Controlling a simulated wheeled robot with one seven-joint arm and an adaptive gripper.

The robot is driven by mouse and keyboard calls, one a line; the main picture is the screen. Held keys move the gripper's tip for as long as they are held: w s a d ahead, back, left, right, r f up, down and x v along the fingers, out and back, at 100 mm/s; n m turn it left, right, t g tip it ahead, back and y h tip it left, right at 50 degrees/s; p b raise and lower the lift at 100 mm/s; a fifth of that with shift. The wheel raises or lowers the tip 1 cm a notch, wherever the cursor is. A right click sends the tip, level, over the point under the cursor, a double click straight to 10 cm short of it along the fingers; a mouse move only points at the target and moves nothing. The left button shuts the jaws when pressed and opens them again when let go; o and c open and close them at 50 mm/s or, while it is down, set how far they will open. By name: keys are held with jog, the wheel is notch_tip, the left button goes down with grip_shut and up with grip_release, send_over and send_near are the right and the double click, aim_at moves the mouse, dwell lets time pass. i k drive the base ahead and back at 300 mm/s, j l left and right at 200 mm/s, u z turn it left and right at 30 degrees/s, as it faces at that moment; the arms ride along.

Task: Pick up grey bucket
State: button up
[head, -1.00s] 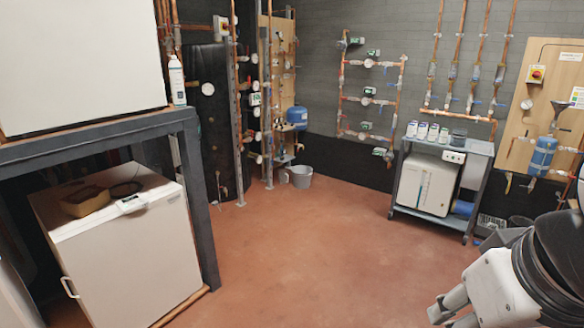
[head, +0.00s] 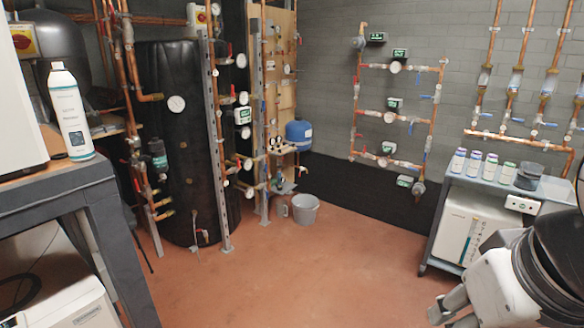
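The grey bucket (head: 305,209) stands upright on the red floor near the back wall, below the blue tank and right of the pipe board. A smaller grey jug-like item (head: 283,208) is just left of it. My gripper (head: 445,312) is at the lower right of the head view, far nearer than the bucket and well apart from it. Its fingers are partly cut off by the frame's lower edge, and I cannot tell how far apart they are.
A black tank (head: 175,140) and vertical posts stand left of the bucket. A wheeled cart (head: 480,215) stands at right. The red floor (head: 300,275) between is clear.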

aim_at(305, 211)
jog(key=i, duration=2.35)
jog(key=i+l, duration=0.1)
jog(key=i, duration=2.25)
jog(key=i+u, duration=0.5)
